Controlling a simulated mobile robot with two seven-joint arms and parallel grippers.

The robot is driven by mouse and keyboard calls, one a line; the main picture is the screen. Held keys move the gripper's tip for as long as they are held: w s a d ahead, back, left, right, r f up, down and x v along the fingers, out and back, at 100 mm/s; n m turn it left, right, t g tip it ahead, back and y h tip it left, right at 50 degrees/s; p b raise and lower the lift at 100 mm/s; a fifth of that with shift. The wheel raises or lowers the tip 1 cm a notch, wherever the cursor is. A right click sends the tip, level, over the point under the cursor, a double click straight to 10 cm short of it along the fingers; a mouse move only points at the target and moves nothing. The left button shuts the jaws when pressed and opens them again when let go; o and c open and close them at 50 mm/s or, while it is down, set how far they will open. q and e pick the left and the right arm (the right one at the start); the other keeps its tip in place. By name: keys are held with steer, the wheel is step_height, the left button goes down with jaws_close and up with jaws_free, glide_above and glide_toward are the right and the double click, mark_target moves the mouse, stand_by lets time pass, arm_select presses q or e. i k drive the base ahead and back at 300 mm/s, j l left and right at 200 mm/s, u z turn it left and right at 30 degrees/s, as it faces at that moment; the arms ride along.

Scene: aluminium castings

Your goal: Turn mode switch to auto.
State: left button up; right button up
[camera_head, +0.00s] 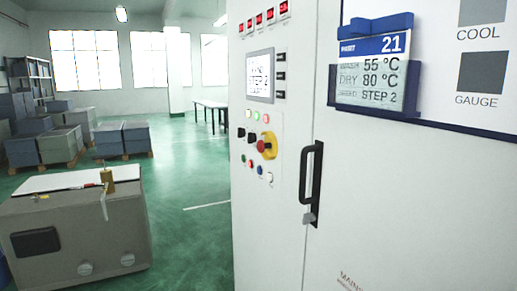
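The white control cabinet (285,210) stands in the middle and right. Which one is the mode switch I cannot tell; the labels are too small to read. Neither of my grippers is in view, and nothing covers the panel.
A black door handle (312,185) sticks out right of the panel. A display card (372,75) in a blue holder hangs on the door. A grey box-like unit (75,235) stands at the lower left. Green floor (185,200) lies open between it and the cabinet.

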mark_target(241, 131)
steer(key=i+j+z, duration=0.1)
steer(key=z, duration=0.6)
steer(key=i+j+z, duration=0.25)
steer(key=j+z, duration=0.3)
steer(key=i+j, duration=0.1)
steer(key=j, duration=0.2)
steer(key=i+j+z, duration=0.1)
steer(key=j, duration=0.15)
steer(key=i+j, duration=0.1)
steer(key=j, duration=0.2)
